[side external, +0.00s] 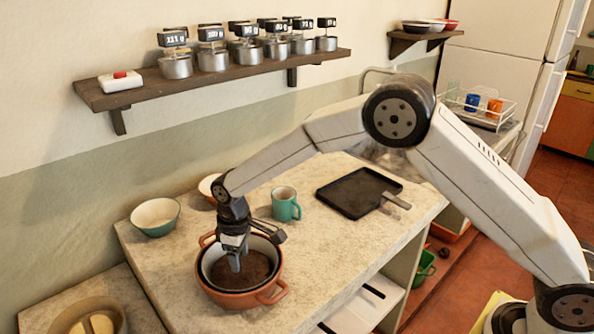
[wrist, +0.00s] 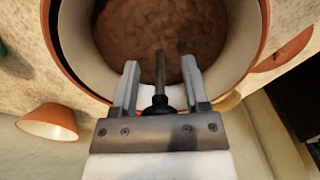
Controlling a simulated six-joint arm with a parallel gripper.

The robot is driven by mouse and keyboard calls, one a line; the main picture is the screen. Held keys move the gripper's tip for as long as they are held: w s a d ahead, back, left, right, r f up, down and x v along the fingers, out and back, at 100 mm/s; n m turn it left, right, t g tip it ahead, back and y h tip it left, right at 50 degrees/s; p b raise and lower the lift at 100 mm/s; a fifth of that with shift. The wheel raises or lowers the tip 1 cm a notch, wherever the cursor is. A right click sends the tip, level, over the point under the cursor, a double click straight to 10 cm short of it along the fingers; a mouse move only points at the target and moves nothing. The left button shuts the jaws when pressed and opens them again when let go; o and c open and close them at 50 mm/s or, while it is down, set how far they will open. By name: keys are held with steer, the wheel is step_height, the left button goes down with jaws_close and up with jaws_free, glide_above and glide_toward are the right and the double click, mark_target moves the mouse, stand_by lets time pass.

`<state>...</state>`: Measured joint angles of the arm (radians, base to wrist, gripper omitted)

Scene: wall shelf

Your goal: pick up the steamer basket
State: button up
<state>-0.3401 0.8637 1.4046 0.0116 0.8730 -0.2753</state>
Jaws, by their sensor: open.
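An orange two-handled pot (side external: 276,285) stands on the counter near its front left. A grey-beige round inner vessel (side external: 207,262) sits inside it, with a rough brown surface at the bottom. This may be the steamer basket; I cannot tell for sure. The wrist view shows the inner wall (wrist: 240,40) within the orange rim (wrist: 264,30). My gripper (side external: 236,264) points down into the pot, its fingers inside the rim. In the wrist view its fingers (wrist: 160,66) are apart. A thin dark rod (wrist: 160,72) shows between them; I cannot tell what it belongs to.
A teal bowl (side external: 155,217), an orange bowl (side external: 208,187) and a teal mug (side external: 286,204) stand behind the pot. A black square pan (side external: 358,193) lies farther right. A round beige container (side external: 88,318) is at lower left. A wall shelf (side external: 215,77) holds several canisters. Counter right of the pot is clear.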

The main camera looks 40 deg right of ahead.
jaws_close()
stand_by(1.5)
